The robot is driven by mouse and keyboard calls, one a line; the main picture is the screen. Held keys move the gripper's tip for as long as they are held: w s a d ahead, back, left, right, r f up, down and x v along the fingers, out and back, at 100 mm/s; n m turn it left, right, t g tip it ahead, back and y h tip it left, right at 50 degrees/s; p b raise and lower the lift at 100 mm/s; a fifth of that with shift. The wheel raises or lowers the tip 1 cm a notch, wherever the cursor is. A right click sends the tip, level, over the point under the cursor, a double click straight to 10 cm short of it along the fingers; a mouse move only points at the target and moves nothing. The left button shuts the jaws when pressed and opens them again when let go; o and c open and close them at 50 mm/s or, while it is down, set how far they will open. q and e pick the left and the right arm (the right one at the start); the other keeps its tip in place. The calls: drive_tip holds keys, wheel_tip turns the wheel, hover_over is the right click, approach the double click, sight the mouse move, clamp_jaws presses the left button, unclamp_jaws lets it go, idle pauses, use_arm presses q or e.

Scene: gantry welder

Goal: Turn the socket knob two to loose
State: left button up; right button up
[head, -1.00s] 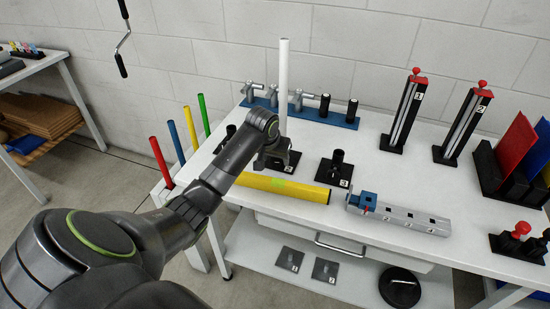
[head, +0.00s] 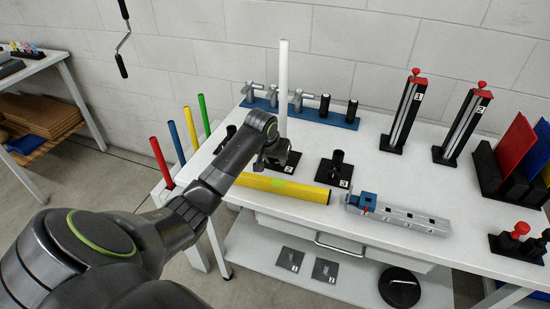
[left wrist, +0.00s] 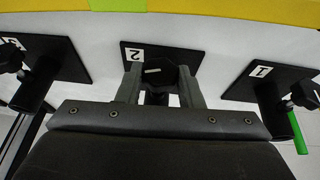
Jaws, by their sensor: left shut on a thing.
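Socket two is a black plate marked 2 (left wrist: 178,57) on the white table; in the head view its plate (head: 292,160) shows beside my left gripper (head: 268,161). In the left wrist view its dark knob (left wrist: 156,74), with a short white mark, sits between the two fingers of my left gripper (left wrist: 160,88), which is shut on it. A white upright rod (head: 283,90) rises behind the gripper; its foot is hidden. Sockets three (left wrist: 45,65) and one (left wrist: 262,85) stand to either side in the wrist view. My right gripper is not in view.
A yellow tube (head: 300,190) with a green band lies along the table's front edge. A grey rail with a blue clamp (head: 400,214) lies to its right. Coloured rods (head: 192,130) stand in a rack at the left. A blue valve stand (head: 330,119) is behind.

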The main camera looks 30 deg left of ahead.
use_arm(q)
drive_tip(key=shift+s+a+r+h+p, duration=0.1)
drive_tip(key=shift+a+r+h+p, duration=0.1)
drive_tip(key=shift+h+p, duration=0.7)
drive_tip(key=shift+a+f+n+t+h+p, duration=0.1)
drive_tip(key=shift+n+t+h+p, duration=0.2)
drive_tip(key=shift+h+p, duration=0.3)
drive_tip(key=shift+a+f+h, duration=0.1)
drive_tip(key=shift+h, duration=0.3)
drive_tip(key=shift+a+f+n+t+h+b, duration=0.1)
drive_tip(key=shift+f+n+t+h+b, duration=0.25)
drive_tip(key=shift+h, duration=0.35)
drive_tip(key=t+h+b, duration=0.1)
drive_tip(key=h+b, duration=0.1)
drive_tip(key=b, duration=0.1)
drive_tip(key=n+h+b, duration=0.1)
drive_tip(key=h+b, duration=0.1)
drive_tip(key=b, duration=0.1)
drive_tip(key=f+t+h+b, duration=0.1)
drive_tip(key=h+b, duration=0.1)
drive_tip(key=b, duration=0.2)
drive_tip(key=shift+a+n+t, duration=0.25)
drive_tip(key=shift+n+t, duration=0.1)
drive_tip(key=shift+r+t+h+b, duration=0.3)
drive_tip(key=shift+h+b, duration=0.5)
drive_tip(key=shift+b, duration=0.3)
drive_tip(key=o, duration=1)
drive_tip(key=shift+c, duration=0.2)
